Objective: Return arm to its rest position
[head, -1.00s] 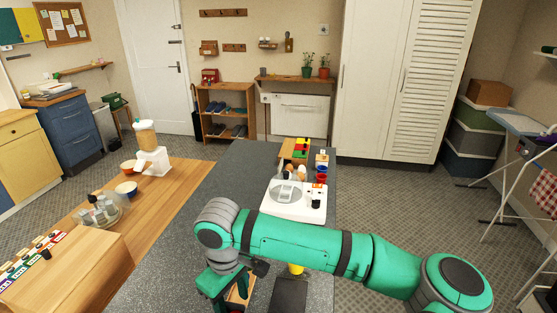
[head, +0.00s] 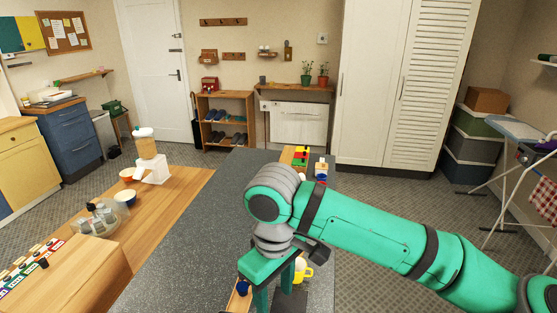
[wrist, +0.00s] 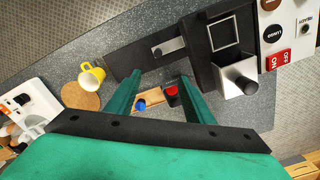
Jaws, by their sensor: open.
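My green arm reaches in from the right in the head view, with my gripper (head: 273,290) pointing down over the dark speckled counter (head: 175,255). In the wrist view my gripper (wrist: 160,78) is open, its two green fingers spread with nothing held between them. Below and beyond them is a small wooden board (wrist: 150,98) with a blue and a red knob. I cannot tell the height of the fingers above it.
A white appliance (wrist: 25,105) is at the left. A wooden table (head: 185,195) with a glass-jar tray (head: 98,222) adjoins the counter.

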